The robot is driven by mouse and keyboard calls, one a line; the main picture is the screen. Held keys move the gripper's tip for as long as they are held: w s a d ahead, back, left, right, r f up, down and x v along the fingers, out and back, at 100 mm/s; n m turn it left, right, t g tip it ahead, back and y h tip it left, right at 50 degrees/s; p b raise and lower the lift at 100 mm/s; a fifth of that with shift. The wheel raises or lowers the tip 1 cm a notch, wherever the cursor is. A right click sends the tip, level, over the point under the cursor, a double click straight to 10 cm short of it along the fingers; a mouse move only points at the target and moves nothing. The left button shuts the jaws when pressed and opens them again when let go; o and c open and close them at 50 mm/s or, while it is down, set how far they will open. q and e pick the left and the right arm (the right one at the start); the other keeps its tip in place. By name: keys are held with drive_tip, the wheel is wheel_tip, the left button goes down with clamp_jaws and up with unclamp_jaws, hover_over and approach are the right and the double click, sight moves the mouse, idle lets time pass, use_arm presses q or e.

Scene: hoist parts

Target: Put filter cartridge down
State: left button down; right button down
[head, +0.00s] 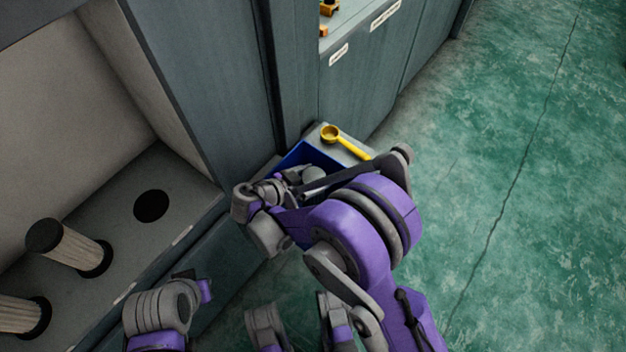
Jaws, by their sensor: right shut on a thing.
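My right gripper (298,180) reaches over a blue bin (304,153) beside the cabinet. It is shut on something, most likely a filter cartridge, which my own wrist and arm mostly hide. A grey rounded shape shows at the jaws, inside the bin's outline; I cannot tell whether it touches the bin's floor. Two pleated filter cartridges with black end caps, one here (70,247) and one at the left edge (18,315), stand on the grey cabinet shelf (120,240). My left arm's end (165,308) is low at the left; its fingers cannot be made out.
A dark round hole (151,205) is in the shelf near the cartridges. A yellow scoop-like tool (345,142) lies on the ledge behind the bin. Orange parts (328,8) sit on a labelled counter at the top. The green floor (500,180) at right is clear.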

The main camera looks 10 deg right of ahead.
drive_tip(key=shift+f, duration=0.7)
drive_tip(key=shift+s+f+b, duration=0.1)
drive_tip(key=shift+f+b, duration=0.4)
drive_tip(key=shift+f, duration=0.1)
unclamp_jaws()
drive_tip(key=r+p+v, duration=0.1)
drive_tip(key=p+v, duration=0.2)
drive_tip(key=v, duration=0.9)
drive_tip(key=shift+r+p, duration=0.15)
drive_tip(key=shift+p, duration=0.25)
